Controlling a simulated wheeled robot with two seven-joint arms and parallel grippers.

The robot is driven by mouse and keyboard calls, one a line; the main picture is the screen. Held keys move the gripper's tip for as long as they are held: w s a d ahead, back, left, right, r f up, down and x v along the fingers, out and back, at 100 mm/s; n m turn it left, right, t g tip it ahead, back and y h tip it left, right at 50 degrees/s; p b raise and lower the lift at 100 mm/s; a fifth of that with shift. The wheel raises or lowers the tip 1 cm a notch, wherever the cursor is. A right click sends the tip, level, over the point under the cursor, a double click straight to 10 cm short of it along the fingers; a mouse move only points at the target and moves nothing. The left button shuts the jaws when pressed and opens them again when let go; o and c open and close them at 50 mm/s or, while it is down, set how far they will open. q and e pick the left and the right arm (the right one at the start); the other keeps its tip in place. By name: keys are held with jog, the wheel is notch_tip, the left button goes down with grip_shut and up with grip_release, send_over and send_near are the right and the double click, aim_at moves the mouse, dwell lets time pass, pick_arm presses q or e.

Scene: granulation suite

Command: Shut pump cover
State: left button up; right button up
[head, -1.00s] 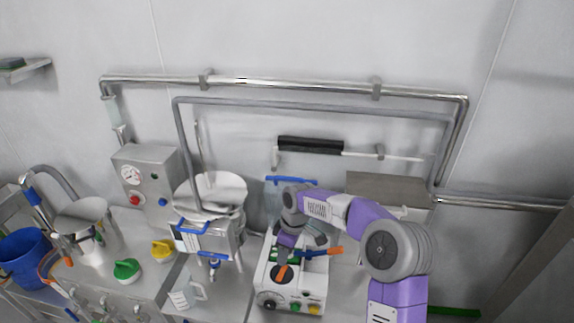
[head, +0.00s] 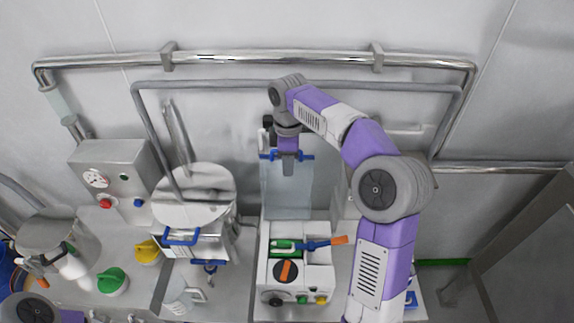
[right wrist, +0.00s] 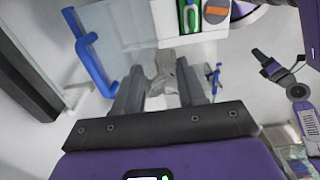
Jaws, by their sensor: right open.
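The pump (head: 322,276) is a white box on the bench with an orange rotor, a green part and a blue lever with an orange tip. It also shows at the top of the right wrist view (right wrist: 226,28). Its clear cover (head: 287,200) stands open and upright behind it, with a blue handle (head: 306,156) along its top edge. In the right wrist view a blue handle (right wrist: 88,52) lies left of the fingers.
A steel hopper (head: 195,192) with a blue handle stands left of the pump. A control box (head: 118,165) stands farther left. Steel pipes (head: 250,60) run along the wall behind. Green (head: 112,281) and yellow (head: 147,252) knobs are on the bench.

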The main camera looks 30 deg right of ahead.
notch_tip(320, 180, down, 2)
jog(key=shift+w, duration=0.15)
grip_shut()
jog(key=c, duration=0.7)
grip_release()
jog(key=shift+c, duration=0.2)
jog(key=o, duration=0.7)
jog(key=shift+o, duration=0.2)
notch_tip(320, 180, up, 8)
jog(key=p, duration=0.1)
jog(key=shift+f, duration=0.2)
